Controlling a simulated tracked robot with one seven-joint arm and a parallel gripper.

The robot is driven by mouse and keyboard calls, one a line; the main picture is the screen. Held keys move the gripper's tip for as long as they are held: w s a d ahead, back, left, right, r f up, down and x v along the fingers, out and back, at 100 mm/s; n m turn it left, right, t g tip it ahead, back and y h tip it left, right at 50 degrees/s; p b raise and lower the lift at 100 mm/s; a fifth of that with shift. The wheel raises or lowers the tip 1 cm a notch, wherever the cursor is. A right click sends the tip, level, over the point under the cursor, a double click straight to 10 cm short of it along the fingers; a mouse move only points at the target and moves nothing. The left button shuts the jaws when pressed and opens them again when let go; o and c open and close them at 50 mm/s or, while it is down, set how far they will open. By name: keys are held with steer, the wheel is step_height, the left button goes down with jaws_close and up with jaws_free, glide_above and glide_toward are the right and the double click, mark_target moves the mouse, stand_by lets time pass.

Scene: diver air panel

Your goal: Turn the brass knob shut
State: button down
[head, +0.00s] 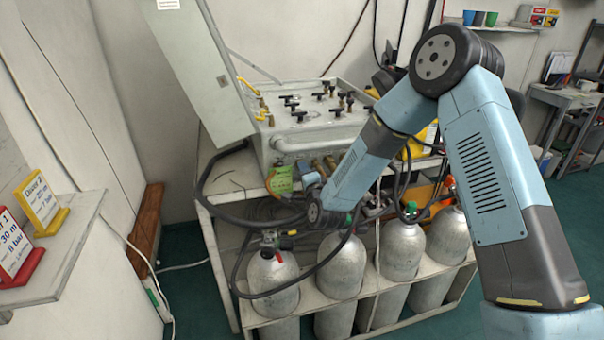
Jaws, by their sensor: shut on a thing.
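The grey air panel (310,128) stands on a white frame. A row of brass-coloured fittings (318,165) runs along its front face, with a green and orange tag (283,179) at their left. My arm reaches in from the right and bends back at the wrist toward this row. My gripper (307,172) is at the left part of the row, beside the tag, and is shut on a brass knob there. The fingertips and the knob are small and mostly hidden, so the knob's turn cannot be told.
Black T-handles (322,97) stand on the panel top. An open grey lid (200,70) rises at its left. Black hoses (235,208) loop below the panel to several grey cylinders (342,268) in the rack. A ledge with signs (45,260) is at left.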

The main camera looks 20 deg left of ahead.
steer(key=shift+s+f, duration=0.1)
steer(key=shift+f, duration=0.2)
steer(key=c, duration=1.2)
jaws_free()
steer(key=shift+r, duration=0.1)
steer(key=v, duration=1.3)
steer(key=shift+s+d, duration=0.2)
steer(key=shift+s, duration=0.1)
